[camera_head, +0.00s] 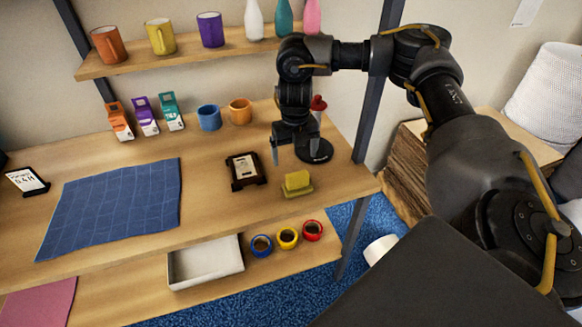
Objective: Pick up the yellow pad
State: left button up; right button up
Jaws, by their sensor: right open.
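The yellow pad (298,183) is a small block on the wooden tabletop near its right front edge. My right gripper (296,160) points down from above, just behind and above the pad. Its fingers are apart, with nothing seen between them. It looks clear of the pad, though the exact gap is hard to judge. My left gripper is not in view.
A dark framed stand (246,170) is left of the pad. A black round base with a red top (318,103) stands behind my right gripper. A blue cloth (112,208) lies at left. Blue (209,117) and orange (240,111) cups stand at the back.

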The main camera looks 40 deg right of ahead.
aim_at(298, 174)
jog(key=shift+s+d+f, duration=0.1)
jog(key=shift+s+f, duration=0.1)
jog(key=shift+f, duration=0.4)
jog(key=shift+s+d+f, duration=0.1)
jog(key=shift+s+f, duration=0.1)
jog(key=shift+f, duration=0.35)
notch_tip(298, 174, down, 3)
jog(key=shift+w+f+p, duration=0.15)
jog(key=shift+p, duration=0.2)
jog(key=shift+f+p, duration=0.2)
jog(key=shift+p, duration=0.1)
jog(key=f, duration=0.2)
jog(key=f+p, duration=0.1)
jog(key=shift+d+f+p, duration=0.2)
jog(key=shift+f+p, duration=0.1)
jog(key=shift+f, duration=0.55)
jog(key=c, duration=1.1)
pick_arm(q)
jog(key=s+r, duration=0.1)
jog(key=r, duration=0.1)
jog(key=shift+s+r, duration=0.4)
pick_arm(e)
jog(key=shift+c, duration=0.2)
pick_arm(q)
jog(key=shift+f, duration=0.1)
